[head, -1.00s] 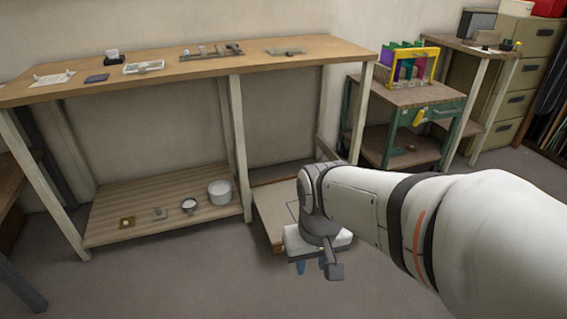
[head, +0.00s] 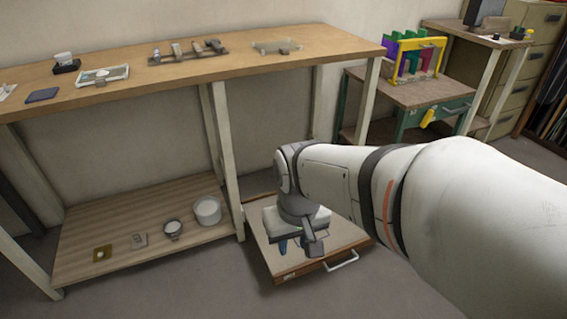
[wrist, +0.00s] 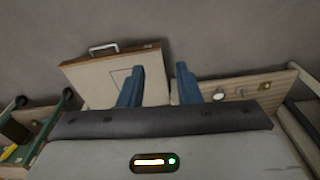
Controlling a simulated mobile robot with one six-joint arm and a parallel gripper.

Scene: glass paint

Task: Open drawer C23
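No label reading C23 can be made out. A low, flat wooden drawer or platform (head: 272,263) with a silver handle (head: 341,260) and a small unreadable tag on its front edge sits near the floor by the workbench. It also shows in the wrist view (wrist: 92,80), handle (wrist: 103,48) at its far edge. A green cart (head: 412,121) has a front drawer with a handle (head: 457,107). A beige filing cabinet (head: 536,65) stands behind at the right. My gripper (head: 297,247) points down above the low platform; its blue fingers (wrist: 158,87) are apart and empty.
The workbench (head: 120,96) holds small tools on top; its lower shelf (head: 80,230) holds a white pot (head: 207,210) and small items. Bench legs (head: 222,160) stand close to my arm. Coloured glass panes in a yellow rack (head: 418,58) stand on the cart. Front floor is clear.

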